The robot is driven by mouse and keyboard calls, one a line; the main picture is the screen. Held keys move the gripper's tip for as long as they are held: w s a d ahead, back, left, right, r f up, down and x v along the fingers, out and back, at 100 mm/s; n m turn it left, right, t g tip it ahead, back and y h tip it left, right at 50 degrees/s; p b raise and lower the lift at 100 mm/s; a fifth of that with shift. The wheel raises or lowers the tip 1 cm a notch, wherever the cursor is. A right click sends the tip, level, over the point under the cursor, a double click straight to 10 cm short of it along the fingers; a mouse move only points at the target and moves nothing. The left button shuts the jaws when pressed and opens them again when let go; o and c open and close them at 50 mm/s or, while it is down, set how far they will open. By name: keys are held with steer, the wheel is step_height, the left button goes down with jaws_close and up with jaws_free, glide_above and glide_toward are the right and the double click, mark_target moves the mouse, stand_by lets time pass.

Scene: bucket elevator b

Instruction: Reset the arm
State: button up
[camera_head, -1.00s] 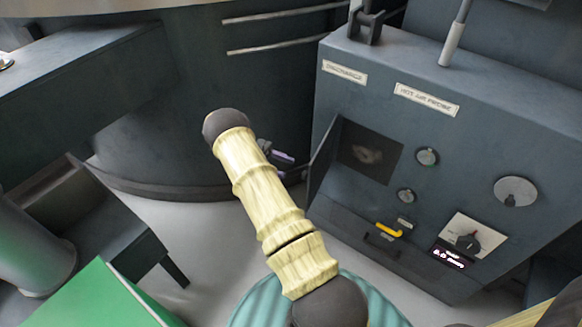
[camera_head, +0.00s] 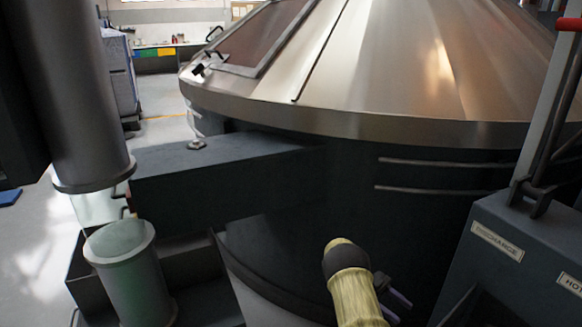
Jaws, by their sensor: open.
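My arm shows at the bottom of the head view, right of the middle, as a pale yellow ribbed link with a dark rounded joint. My gripper (camera_head: 397,304) shows only in small part just right of that joint, with pale purplish fingers. It is open, and I see nothing held in it. The arm link hides much of it. It is in front of the dark lower wall of a large round machine (camera_head: 440,240).
The machine has a shiny metal cone top (camera_head: 400,70) with a hatch (camera_head: 265,35). A grey control box (camera_head: 510,245) labelled "DISCHARGE" stands at right, with a red-ended lever (camera_head: 548,90). A dark beam (camera_head: 220,185) and a grey cylinder (camera_head: 125,265) are at left. Open floor (camera_head: 30,250) lies far left.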

steer(key=w+d+r+n+t+h, duration=0.5)
steer(key=w+d+r+n+t, duration=0.3)
steer(key=t, duration=0.5)
steer(key=w+a+r+n+t+y, duration=0.5)
steer(key=w+a+r+n+t, duration=0.15)
steer(key=t, duration=0.25)
steer(key=s+a+n+y, duration=0.5)
steer(key=a, duration=0.3)
steer(key=s+a+n+y, duration=0.4)
steer(key=a, duration=0.3)
steer(key=s+a+f+n+g+y, duration=0.1)
steer(key=s+a+f+n+g, duration=0.15)
steer(key=s, duration=0.75)
steer(key=s+a+f+n+g, duration=0.1)
steer(key=s+a+n+g, duration=0.15)
steer(key=s, duration=0.75)
steer(key=w+d+r+p+v, duration=0.1)
steer(key=w+p+v, duration=0.2)
steer(key=p+v, duration=1.3)
steer(key=w+d+p+v, duration=0.1)
steer(key=w+p+v, duration=0.3)
steer(key=p+v, duration=1.3)
steer(key=shift+r+n, duration=0.4)
steer(key=shift+n, duration=0.05)
